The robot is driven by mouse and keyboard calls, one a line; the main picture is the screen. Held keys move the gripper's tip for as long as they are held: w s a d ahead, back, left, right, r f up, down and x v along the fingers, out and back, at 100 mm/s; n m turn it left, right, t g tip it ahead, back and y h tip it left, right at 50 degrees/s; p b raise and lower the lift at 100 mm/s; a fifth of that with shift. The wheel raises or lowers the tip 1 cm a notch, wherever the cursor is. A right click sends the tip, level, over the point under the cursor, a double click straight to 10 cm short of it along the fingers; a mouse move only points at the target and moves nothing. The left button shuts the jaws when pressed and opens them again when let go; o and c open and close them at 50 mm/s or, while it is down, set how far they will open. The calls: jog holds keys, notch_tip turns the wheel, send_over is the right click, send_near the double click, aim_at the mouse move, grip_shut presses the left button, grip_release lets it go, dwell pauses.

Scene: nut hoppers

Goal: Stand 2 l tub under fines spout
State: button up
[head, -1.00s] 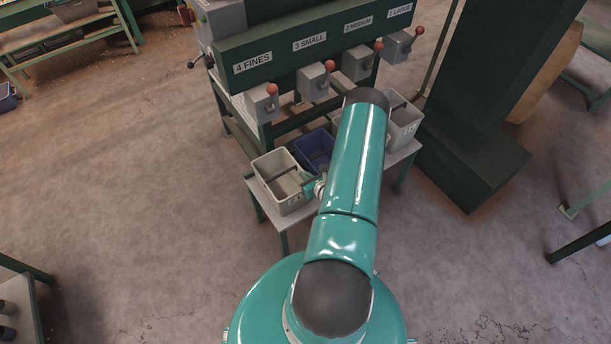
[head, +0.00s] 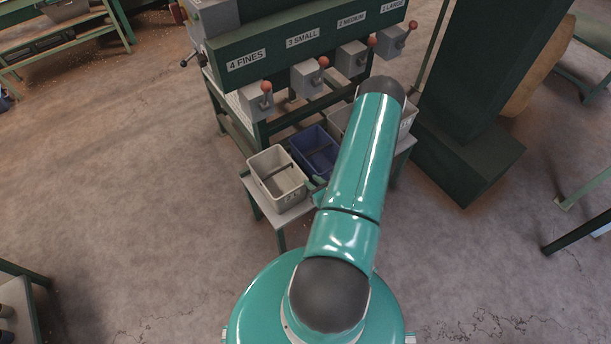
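A light grey tub (head: 262,164) stands upright on the left end of the low bench (head: 252,186), in front of the fines spout box (head: 257,101) with its red knob. Small marking on its front is too small to read surely. A dark bar-like shape crosses its inside. A blue tub (head: 306,138) stands to its right. Another grey tub (head: 341,112) is partly behind my arm, and grey tub wall (head: 409,117) shows right of the arm. A small teal part of my gripper (head: 318,192) shows by the left tub's right side; its fingers are hidden by my arm.
A dark green column (head: 490,90) stands at right. Floor left of the bench is clear.

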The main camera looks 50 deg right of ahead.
jog(key=shift+v, duration=1.9)
jog(key=w+a+r+n+g+y, duration=0.1)
jog(key=w+a+r+n+y, duration=0.4)
jog(key=r, duration=0.4)
jog(key=w+a+r+n+g+y, duration=0.1)
jog(key=w+a+r+n+y, duration=0.35)
jog(key=a+r+n, duration=0.35)
jog(key=w+a+r+n+g+y, duration=0.2)
jog(key=w+a+r+n+y, duration=0.3)
jog(key=r, duration=0.5)
jog(key=s+a+r+n+g+h, duration=0.1)
jog(key=s+a+r+n+h, duration=0.4)
jog(key=r+n, duration=0.5)
jog(key=s+a+r+n+g+h, duration=0.2)
jog(key=s+a+r+n+h, duration=0.3)
jog(key=s+a+r+n, duration=0.4)
notch_tip(320, 180, up, 5)
jog(key=a+n, duration=0.2)
jog(key=shift+a+f+n+h, duration=0.2)
jog(key=shift+a+n+h, duration=0.1)
jog(key=shift+a+h, duration=0.05)
